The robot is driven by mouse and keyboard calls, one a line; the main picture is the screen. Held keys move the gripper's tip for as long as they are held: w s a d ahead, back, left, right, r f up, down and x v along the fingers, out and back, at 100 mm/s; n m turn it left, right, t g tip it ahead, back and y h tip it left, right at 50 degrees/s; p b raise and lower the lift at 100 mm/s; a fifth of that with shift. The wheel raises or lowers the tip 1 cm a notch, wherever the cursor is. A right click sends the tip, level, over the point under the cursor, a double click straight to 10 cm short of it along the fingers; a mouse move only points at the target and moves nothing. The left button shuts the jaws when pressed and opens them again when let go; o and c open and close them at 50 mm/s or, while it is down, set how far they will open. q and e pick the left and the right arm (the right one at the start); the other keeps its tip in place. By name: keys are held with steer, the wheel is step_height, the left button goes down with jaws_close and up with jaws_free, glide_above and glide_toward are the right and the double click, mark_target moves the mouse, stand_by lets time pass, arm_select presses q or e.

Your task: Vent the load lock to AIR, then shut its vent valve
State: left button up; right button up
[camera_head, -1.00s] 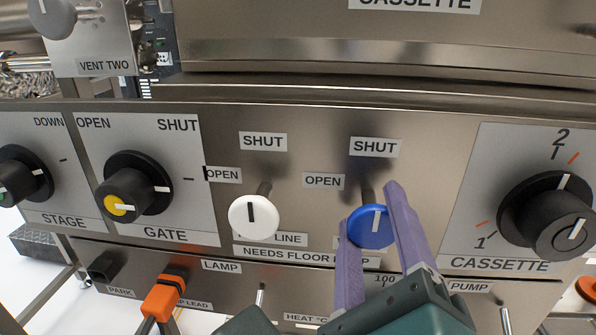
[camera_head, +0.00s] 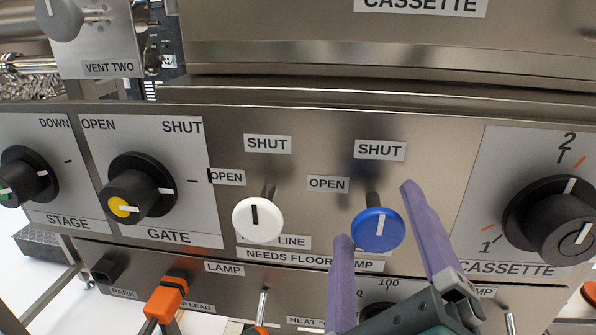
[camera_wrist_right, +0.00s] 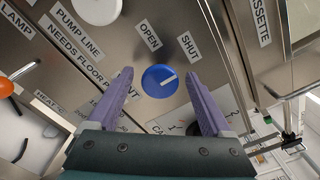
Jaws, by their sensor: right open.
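The blue knob (camera_head: 378,230) is on the steel panel with SHUT above it and OPEN to its upper left. Its white mark is near upright, towards SHUT. It also shows in the right wrist view (camera_wrist_right: 160,81). My right gripper (camera_head: 375,212) is open, with its purple fingers on either side of the knob and gaps between them and it. The label under the knob is mostly hidden by the fingers. No AIR label is visible. A VENT TWO label (camera_head: 109,67) with a grey knob (camera_head: 60,18) is at upper left. My left gripper is not in view.
A white knob (camera_head: 257,218), labelled LINE in the visible part, stands close left of the blue one. The GATE knob (camera_head: 137,190) is further left and the CASSETTE knob (camera_head: 556,220) is to the right. An orange plug (camera_head: 166,298) sits below.

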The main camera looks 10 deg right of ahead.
steer(key=b+v, duration=0.1)
steer(key=v, duration=0.8)
